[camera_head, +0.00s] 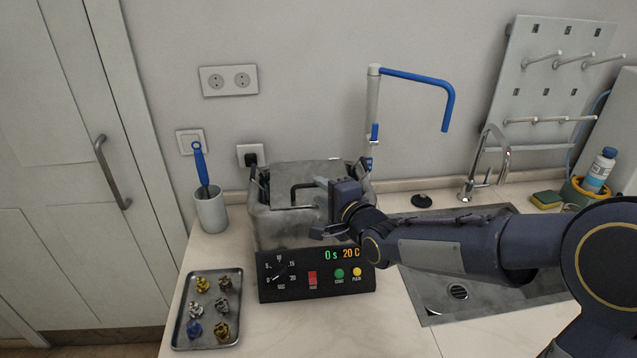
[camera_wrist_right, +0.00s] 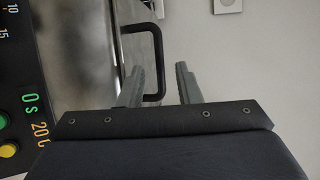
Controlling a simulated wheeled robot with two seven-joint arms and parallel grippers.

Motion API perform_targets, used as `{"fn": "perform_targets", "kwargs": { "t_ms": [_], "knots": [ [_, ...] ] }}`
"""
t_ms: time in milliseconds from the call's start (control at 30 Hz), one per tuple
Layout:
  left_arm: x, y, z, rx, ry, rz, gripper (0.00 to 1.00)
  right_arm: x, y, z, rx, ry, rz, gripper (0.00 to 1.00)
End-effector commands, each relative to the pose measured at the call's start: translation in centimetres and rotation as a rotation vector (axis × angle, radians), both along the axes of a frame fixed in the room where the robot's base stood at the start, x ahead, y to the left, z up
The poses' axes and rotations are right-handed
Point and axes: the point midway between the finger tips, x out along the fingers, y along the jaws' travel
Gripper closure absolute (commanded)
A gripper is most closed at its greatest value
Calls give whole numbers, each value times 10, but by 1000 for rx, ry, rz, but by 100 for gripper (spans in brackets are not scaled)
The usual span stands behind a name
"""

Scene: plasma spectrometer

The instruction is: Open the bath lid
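The bath (camera_head: 284,230) is a grey metal box with a control panel at its front, standing on the counter. Its grey metal lid (camera_head: 290,172) lies flat over the top and looks closed. A black bar handle (camera_head: 303,187) stands on the lid; it also shows in the right wrist view (camera_wrist_right: 158,62). My right gripper (camera_head: 318,207) is over the right part of the bath, beside the handle. In the right wrist view its two fingers (camera_wrist_right: 160,88) are apart, with the handle's bar near the left finger and partly between the fingertips. Contact cannot be told. My left gripper is not in view.
A metal tray (camera_head: 178,328) with several small parts lies front left. A grey cup (camera_head: 211,212) with a blue-handled brush stands left of the bath. A sink (camera_head: 440,290) with a faucet (camera_head: 487,165) is at right. A white post with a blue arm (camera_head: 418,77) stands behind.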

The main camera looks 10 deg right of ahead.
Motion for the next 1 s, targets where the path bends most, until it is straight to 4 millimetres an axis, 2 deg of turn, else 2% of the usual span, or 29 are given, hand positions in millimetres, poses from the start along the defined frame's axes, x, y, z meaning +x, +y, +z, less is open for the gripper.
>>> {"fn": "perform_targets", "kwargs": {
  "t_ms": [100, 300, 633, 667, 900, 1000],
  "knots": [
    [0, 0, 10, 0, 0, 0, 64, 18, 9, -2, -3, 3, 2, 69],
    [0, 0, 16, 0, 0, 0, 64, 39, 16, -7, -3, 2, 0, 69],
    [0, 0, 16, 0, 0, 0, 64, 43, 18, -9, -2, 1, -1, 69],
    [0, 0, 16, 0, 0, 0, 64, 43, 18, -9, -2, 1, -1, 71],
    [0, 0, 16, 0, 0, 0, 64, 43, 18, -9, -2, 1, -1, 100],
    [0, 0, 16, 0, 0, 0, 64, 43, 18, -9, -2, 1, -1, 100]
  ]
}}
